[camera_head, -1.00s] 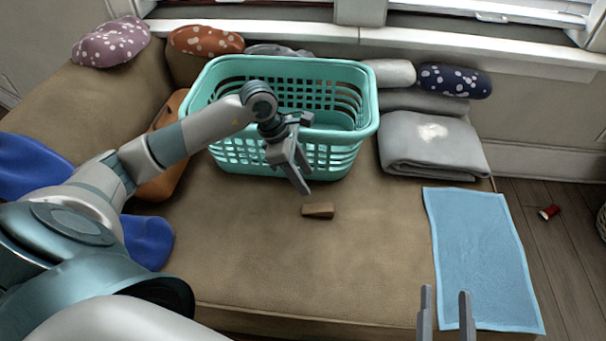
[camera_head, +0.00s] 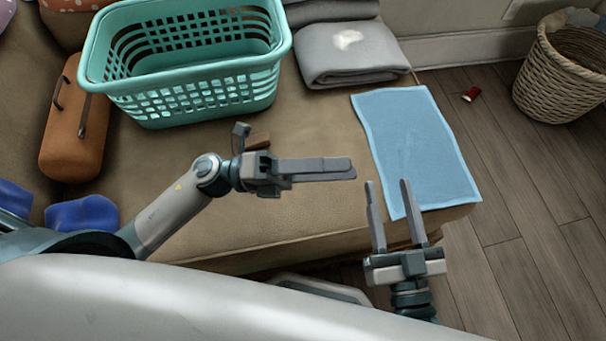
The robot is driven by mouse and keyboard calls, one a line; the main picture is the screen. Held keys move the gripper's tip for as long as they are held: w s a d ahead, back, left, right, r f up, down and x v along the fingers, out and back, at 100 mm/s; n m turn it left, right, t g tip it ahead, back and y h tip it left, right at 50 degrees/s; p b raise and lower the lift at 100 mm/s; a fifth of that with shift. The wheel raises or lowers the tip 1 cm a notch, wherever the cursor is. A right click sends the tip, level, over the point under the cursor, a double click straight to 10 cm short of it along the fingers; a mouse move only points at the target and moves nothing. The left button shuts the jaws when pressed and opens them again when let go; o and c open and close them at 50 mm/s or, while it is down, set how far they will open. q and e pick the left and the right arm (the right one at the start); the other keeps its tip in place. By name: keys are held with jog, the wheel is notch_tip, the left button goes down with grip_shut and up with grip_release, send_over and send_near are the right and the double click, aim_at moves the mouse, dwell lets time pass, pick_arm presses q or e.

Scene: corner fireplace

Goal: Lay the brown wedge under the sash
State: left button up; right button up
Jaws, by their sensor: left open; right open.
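The brown wedge (camera_head: 259,141) lies on the tan couch seat, in front of the teal basket. It is partly hidden behind my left gripper (camera_head: 352,170). My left gripper is open and empty, its fingers pointing right over the seat; they nearly overlap from this angle. I cannot tell its height above the seat. My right gripper (camera_head: 388,184) is open and empty, near the seat's front edge and the blue cloth, fingers pointing away from me. The window sash is out of view now.
The teal basket (camera_head: 193,92) stands at the back of the couch (camera_head: 320,125). A folded grey blanket (camera_head: 350,62) and a blue cloth (camera_head: 415,140) lie to the right. An orange case (camera_head: 75,130) is at left. A red spool (camera_head: 471,95) and wicker basket (camera_head: 560,80) are on the floor.

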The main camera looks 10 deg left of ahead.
pick_arm(q)
notch_tip(320, 180, up, 3)
jog(key=a+n+t+y, duration=0.3)
jog(key=n+t+y, duration=0.2)
jog(key=n+t, duration=1.2)
notch_tip(320, 180, down, 7)
jog(key=a+n+g+y, duration=0.1)
jog(key=n+y, duration=0.8)
jog(key=n, duration=0.9)
jog(key=shift+s+a+f+g, duration=0.2)
jog(key=shift+s+a+g, duration=0.2)
jog(key=shift+a, duration=0.25)
